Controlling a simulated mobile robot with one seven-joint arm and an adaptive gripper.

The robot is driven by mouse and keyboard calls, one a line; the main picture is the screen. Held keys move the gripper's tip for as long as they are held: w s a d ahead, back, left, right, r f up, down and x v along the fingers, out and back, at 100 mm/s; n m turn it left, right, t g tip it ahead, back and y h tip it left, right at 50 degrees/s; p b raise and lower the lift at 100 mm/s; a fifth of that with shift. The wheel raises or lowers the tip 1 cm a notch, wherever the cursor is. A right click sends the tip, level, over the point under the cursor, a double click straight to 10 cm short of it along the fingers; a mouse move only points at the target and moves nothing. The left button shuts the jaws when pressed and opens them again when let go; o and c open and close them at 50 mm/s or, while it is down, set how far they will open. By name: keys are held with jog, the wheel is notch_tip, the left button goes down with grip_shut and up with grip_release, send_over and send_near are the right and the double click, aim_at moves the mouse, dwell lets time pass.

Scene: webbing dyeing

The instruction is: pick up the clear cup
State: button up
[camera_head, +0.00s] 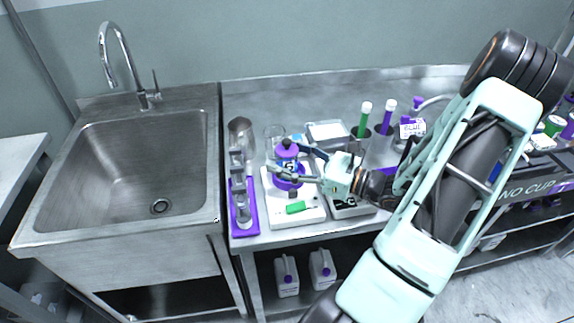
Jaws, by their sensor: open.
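A clear, see-through cup (273,133) stands on the steel table behind a purple-capped bottle (287,147); its lower part is hidden by the bottle. My gripper (285,160) reaches in from the right, its fingers spread. The fingers are at the purple-capped bottle, in front of the clear cup; I cannot tell whether they touch the bottle. I see nothing held between them.
A metal cup (240,131) stands left of the clear cup, behind a purple tray (250,226) with glassware. A white device (312,214) lies under my gripper. Green and purple tubes (364,120) stand to the right. A sink (150,165) is at left.

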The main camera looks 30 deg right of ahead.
jog(key=shift+c, duration=0.5)
jog(key=c, duration=1.4)
jog(key=shift+r, duration=0.9)
jog(key=s+r, duration=0.3)
jog(key=s, duration=0.1)
jog(key=s+r+p, duration=0.1)
jog(key=s+r, duration=0.3)
jog(key=s, duration=0.1)
jog(key=s+r, duration=0.4)
jog(key=s, duration=0.1)
jog(key=shift+r, duration=0.15)
jog(key=shift+s+d, duration=0.1)
